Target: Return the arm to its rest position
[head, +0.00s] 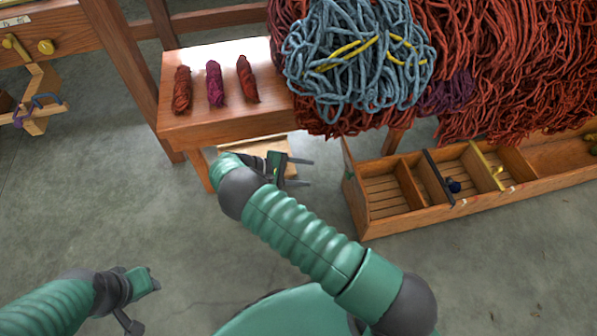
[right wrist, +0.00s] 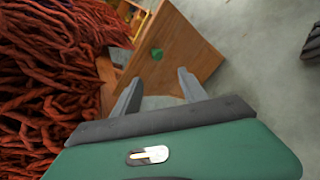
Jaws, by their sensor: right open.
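My right arm reaches up from the lower right in the head view. Its gripper (head: 304,172) is below the front of the small wooden table, with its two fingers apart and nothing between them. The right wrist view also shows the open, empty fingers (right wrist: 158,88), with a wooden panel with a green spot (right wrist: 157,54) beyond them. My left gripper (head: 148,281) is at the lower left over bare floor, and its jaw opening is not clear.
Three small skeins (head: 214,84) lie on the small table (head: 195,128). A blue-grey wool heap with yellow strands (head: 355,55) lies on red wool (head: 500,65). A divided wooden crate (head: 385,222) stands on the floor to the right. The floor at lower left is mostly clear.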

